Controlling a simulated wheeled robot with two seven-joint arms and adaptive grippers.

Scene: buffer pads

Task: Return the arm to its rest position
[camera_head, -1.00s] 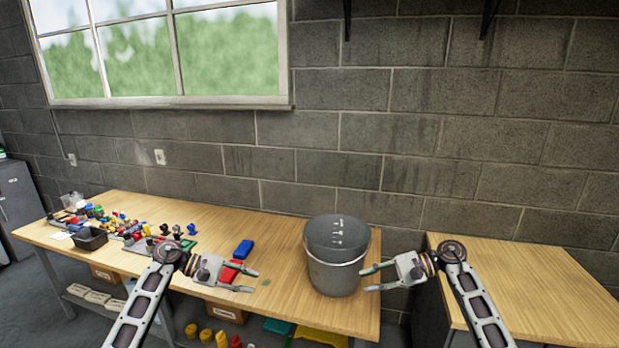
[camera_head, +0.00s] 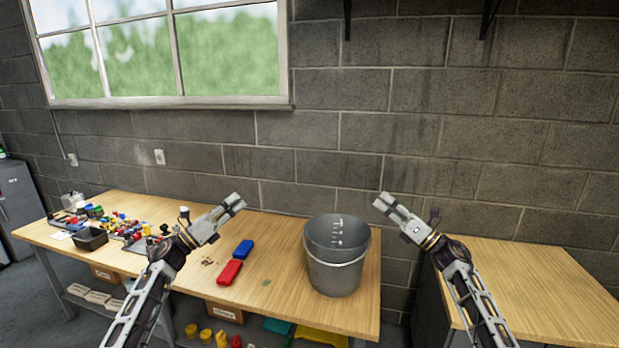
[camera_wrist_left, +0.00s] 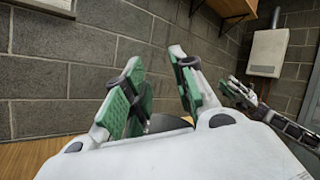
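My left gripper (camera_head: 237,203) is raised above the workbench, pointing up and to the right, with nothing in it. In the left wrist view its green-padded fingers (camera_wrist_left: 157,68) stand apart with an empty gap between them. My right gripper (camera_head: 381,202) is raised to the right of the bucket, pointing up and to the left. Its two fingertips show slightly apart with nothing between them. Both arms are clear of the bench top. A red pad (camera_head: 229,272) and a blue pad (camera_head: 243,249) lie on the bench below and right of my left gripper.
A grey bucket (camera_head: 334,272) stands at the right end of the wooden workbench (camera_head: 288,240). Several small coloured parts (camera_head: 118,224) and a black bin (camera_head: 90,238) are at the left. A second wooden bench (camera_head: 535,285) is at the right. A block wall (camera_head: 450,130) is behind.

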